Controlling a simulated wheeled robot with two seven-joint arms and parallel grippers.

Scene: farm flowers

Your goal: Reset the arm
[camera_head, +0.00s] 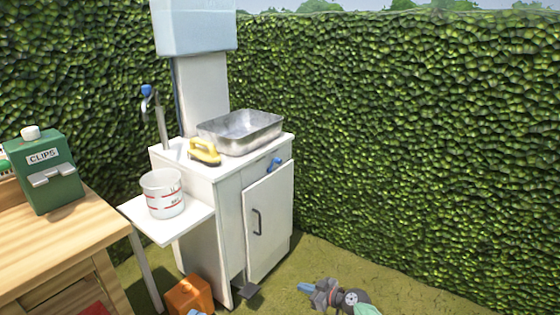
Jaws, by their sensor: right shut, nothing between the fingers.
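My right gripper (308,287) shows at the bottom edge of the head view, right of centre. Its blue fingertips point left, over the grass in front of the white cabinet. It is shut with nothing between the fingers. Only the gripper and a short part of the arm behind it are visible. It is apart from the cabinet and from every object. My left gripper is not clearly visible.
A white sink cabinet (268,222) holds a metal basin (241,132) and a yellow-handled brush (204,152). A measuring bucket (163,194) stands on its side shelf (188,226). A green clips box (42,172) sits on a wooden table (65,237). An orange box (190,295) is on the ground. Hedges close off the back.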

